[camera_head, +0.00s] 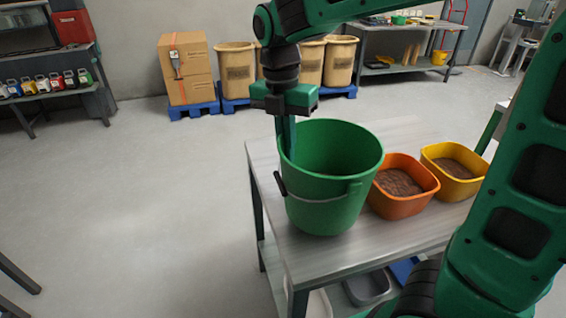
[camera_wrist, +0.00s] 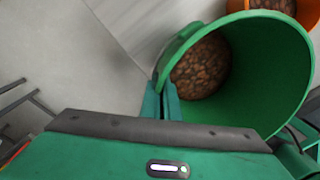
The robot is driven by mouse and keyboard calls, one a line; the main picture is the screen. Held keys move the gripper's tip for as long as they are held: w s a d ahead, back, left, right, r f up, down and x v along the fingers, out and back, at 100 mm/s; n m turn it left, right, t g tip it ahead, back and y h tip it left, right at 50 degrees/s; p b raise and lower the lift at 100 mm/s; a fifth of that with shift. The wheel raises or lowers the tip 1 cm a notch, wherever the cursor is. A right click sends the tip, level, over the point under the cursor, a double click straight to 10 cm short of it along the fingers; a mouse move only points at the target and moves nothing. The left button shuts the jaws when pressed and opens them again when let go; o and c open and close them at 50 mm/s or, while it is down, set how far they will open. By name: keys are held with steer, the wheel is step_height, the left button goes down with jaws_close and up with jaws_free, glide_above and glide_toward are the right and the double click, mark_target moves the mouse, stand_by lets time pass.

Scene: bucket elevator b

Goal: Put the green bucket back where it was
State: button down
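The green bucket (camera_head: 328,205) is upright at the left part of the metal table (camera_head: 370,252). I cannot tell whether its base touches the tabletop. My gripper (camera_head: 287,135) points down at the bucket's left rim. In the wrist view, the fingers of my gripper (camera_wrist: 162,102) are close together with the rim between them, so it looks shut on the rim. Brown lumps (camera_wrist: 203,65) show inside the bucket (camera_wrist: 262,85) in the wrist view. The bucket's dark handle grip hangs at its left side.
An orange tub (camera_head: 402,207) and a yellow tub (camera_head: 470,187), both with brown contents, stand right of the bucket. Grey and blue bins sit on the table's lower shelf. Barrels (camera_head: 237,68) and boxes (camera_head: 187,68) stand on blue pallets at the back.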

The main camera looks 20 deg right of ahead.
steer(key=shift+f, duration=2.1)
steer(key=c, duration=2)
jaws_free()
steer(key=r, duration=1.2)
steer(key=shift+w+a, duration=0.35)
